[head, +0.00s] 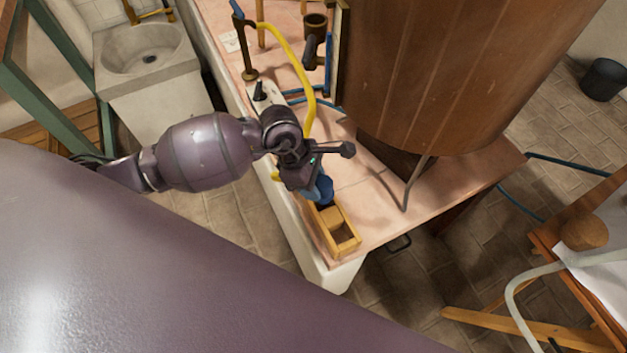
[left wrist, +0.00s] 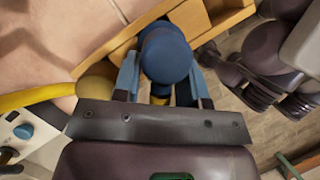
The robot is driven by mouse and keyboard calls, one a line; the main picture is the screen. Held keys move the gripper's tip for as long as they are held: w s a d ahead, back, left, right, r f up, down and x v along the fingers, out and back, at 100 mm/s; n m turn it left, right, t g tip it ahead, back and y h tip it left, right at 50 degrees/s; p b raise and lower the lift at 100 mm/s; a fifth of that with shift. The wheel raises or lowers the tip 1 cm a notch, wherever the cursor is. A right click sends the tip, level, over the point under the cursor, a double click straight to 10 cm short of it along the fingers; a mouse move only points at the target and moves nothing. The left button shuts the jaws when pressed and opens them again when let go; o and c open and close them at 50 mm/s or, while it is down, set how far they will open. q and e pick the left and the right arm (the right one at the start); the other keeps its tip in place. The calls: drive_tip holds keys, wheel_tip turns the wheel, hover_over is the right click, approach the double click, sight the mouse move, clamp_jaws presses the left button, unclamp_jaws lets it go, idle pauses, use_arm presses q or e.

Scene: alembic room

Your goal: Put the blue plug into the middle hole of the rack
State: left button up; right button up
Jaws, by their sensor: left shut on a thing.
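The blue plug (head: 324,187) is at the tips of my left gripper (head: 316,190), just over the far end of the wooden rack (head: 352,246). In the left wrist view the plug (left wrist: 165,54) shows its round blue top between the two blue fingers of my left gripper (left wrist: 162,80), which are shut on it. The rack (left wrist: 222,22) lies behind the plug there. The plug and gripper cover part of the rack, and I cannot tell whether the plug's lower end is in a hole. My right gripper is not in view.
The rack stands near the end of a pink tiled counter (head: 375,195). A large copper vessel (head: 440,70) rises close on the right. A yellow hose (head: 300,70) runs along the counter behind my gripper. A stone sink (head: 145,55) is at the upper left.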

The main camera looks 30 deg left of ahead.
use_arm(q)
drive_tip(key=shift+f, duration=0.75)
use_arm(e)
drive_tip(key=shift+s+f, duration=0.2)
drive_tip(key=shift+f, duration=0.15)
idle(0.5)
use_arm(q)
drive_tip(key=shift+f, duration=0.65)
idle(2.3)
drive_tip(key=o, duration=1.3)
drive_tip(key=shift+c, duration=0.2)
drive_tip(key=shift+r, duration=0.1)
drive_tip(key=shift+r+p, duration=1.8)
drive_tip(key=shift+r, duration=1.65)
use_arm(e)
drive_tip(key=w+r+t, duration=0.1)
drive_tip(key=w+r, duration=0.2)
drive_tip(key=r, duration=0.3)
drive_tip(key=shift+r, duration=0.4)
